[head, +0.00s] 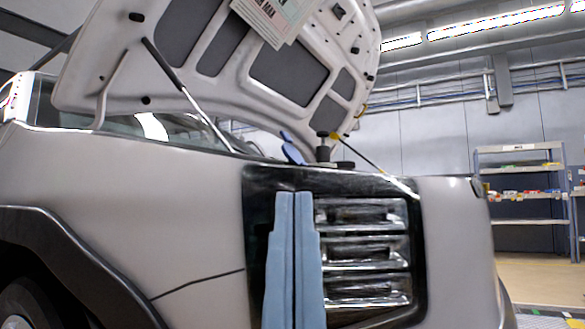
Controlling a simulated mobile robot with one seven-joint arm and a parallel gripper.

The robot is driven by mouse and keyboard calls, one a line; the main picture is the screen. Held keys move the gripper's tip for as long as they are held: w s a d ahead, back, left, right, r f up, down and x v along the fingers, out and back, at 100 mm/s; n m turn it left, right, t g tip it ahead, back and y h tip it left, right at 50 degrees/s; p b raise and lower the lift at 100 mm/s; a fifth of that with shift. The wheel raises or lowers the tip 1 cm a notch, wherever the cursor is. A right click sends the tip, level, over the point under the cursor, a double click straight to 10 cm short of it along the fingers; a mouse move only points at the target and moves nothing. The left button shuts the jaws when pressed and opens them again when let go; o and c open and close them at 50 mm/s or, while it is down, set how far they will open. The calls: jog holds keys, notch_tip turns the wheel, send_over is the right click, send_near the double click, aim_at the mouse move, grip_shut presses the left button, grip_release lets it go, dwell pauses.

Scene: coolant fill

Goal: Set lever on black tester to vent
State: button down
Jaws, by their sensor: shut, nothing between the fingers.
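The black tester (323,150) stands upright beyond the top edge of the fender, under the raised hood. It is small and far off, and its foot is partly hidden by the fender. A small yellow part (335,135) shows at its top. I cannot tell whether this is the lever, or how the lever is set. My gripper (292,194) appears as two long pale blue fingers pointing up from the bottom edge, in front of the side vent. The fingers are side by side with only a thin dark line between them, shut and empty. They appear below the tester and apart from it.
A small blue object (292,150) stands just left of the tester; I cannot tell what it is. The grey vehicle's fender (150,190) fills the near side. The raised hood (240,65) and its struts hang above. A shelf unit (520,150) stands far right.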

notch_tip(320, 180, up, 32)
jog(key=p, duration=3.1)
